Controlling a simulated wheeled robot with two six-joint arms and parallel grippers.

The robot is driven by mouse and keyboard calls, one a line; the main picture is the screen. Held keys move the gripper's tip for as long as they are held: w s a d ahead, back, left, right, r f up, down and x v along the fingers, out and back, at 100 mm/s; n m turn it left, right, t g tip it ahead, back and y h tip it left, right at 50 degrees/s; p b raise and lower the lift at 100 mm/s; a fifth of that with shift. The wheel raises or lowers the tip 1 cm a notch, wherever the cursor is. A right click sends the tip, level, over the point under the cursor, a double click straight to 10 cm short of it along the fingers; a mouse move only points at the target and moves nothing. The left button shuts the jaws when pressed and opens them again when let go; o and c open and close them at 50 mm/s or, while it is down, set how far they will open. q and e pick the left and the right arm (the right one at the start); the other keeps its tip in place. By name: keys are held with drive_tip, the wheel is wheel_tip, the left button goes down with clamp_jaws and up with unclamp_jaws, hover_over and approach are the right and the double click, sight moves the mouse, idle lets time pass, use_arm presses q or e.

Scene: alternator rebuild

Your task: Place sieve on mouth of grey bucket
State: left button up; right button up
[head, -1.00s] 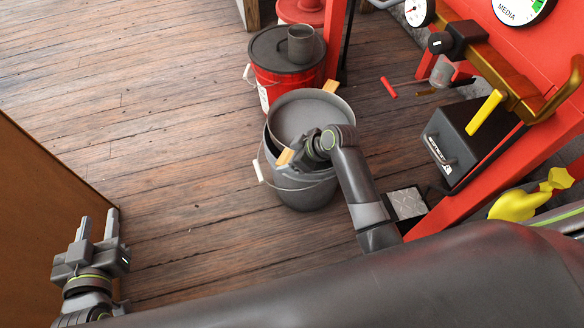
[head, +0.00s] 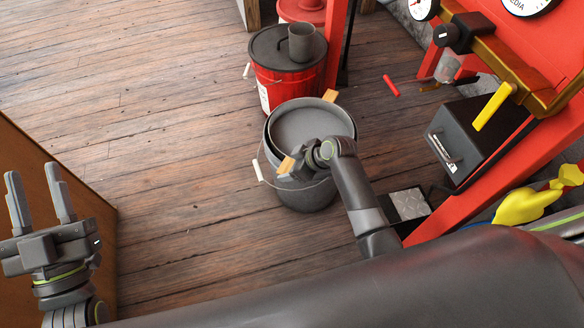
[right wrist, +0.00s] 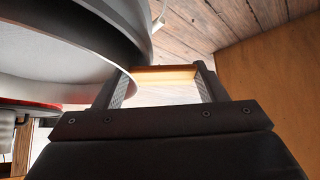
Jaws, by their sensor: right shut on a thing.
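The sieve (head: 303,127) is a round grey pan with two small wooden grips, one at the far right of its rim and one at the near left. It lies over the mouth of the grey bucket (head: 308,195), roughly level; I cannot tell whether its rim bears fully on the bucket. My right gripper (head: 287,166) is shut on the near wooden grip, which also shows between the fingers in the right wrist view (right wrist: 165,76). My left gripper (head: 39,198) is open and empty at the left, far from the bucket.
A red bucket (head: 283,88) with a dark lid and a grey cup (head: 301,42) on it stands just behind the grey bucket. A red frame with gauges and a dark box (head: 470,138) is at right. A brown panel (head: 55,150) stands at left. The floor between is clear.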

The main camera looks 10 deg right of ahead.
use_arm(q)
drive_tip(key=shift+s+d+r+m+t+h, duration=0.2)
drive_tip(key=shift+s+r+m+t+h, duration=0.1)
drive_tip(key=shift+s+r+t, duration=0.25)
drive_tip(key=shift+s+d+r+m+t+h, duration=0.15)
drive_tip(key=shift+s+r+m+t+h, duration=0.2)
drive_tip(key=shift+r, duration=0.25)
use_arm(e)
drive_tip(key=shift+f, duration=0.5)
drive_tip(key=o, duration=1.4)
drive_tip(key=shift+s, duration=0.1)
use_arm(q)
drive_tip(key=shift+w, duration=0.1)
